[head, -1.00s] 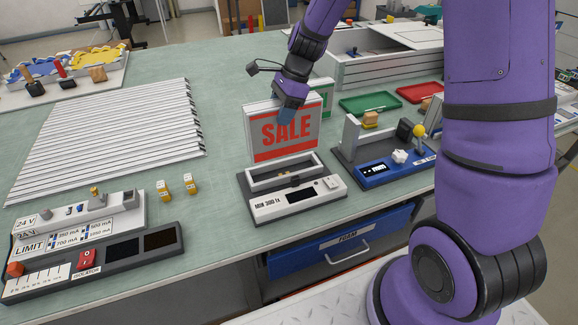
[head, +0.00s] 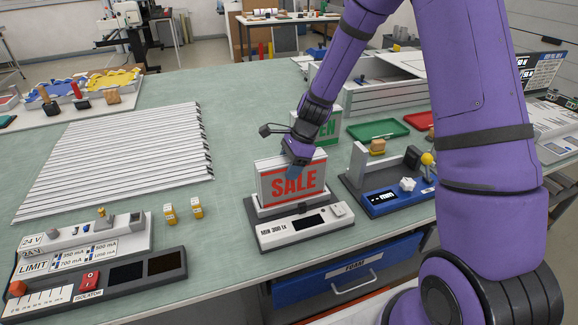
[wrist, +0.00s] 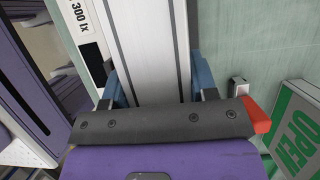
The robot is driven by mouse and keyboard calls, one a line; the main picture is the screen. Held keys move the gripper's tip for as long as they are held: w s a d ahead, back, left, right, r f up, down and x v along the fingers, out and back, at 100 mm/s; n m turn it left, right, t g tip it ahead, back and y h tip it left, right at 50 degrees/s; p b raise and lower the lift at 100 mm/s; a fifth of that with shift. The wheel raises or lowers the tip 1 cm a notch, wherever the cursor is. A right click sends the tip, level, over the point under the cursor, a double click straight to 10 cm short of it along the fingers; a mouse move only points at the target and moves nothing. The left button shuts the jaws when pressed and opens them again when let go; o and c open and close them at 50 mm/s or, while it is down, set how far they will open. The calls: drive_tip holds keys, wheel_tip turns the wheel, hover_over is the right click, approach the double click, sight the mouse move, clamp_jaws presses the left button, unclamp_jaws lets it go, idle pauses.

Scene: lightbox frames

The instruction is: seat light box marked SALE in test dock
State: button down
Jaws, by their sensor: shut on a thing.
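The light box marked SALE (head: 291,188) has a white frame and red lettering. It stands upright at the dock opening in the head view, its lower edge at or inside the white rim. My gripper (head: 298,160) is shut on its top edge. In the wrist view the blue fingers (wrist: 158,88) clasp both sides of the light box's pale top (wrist: 150,40). The test dock (head: 306,227) is a white and dark grey unit with a small dark display. Whether the light box rests on the dock floor is hidden.
A green OPEN light box (head: 328,124) stands just behind; it also shows in the wrist view (wrist: 298,135). A blue device (head: 385,200) sits to the right. White slats (head: 120,155) and a power panel (head: 95,255) lie left.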

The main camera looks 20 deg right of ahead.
drive_tip(key=shift+f, duration=0.1)
drive_tip(key=shift+c, duration=2)
unclamp_jaws()
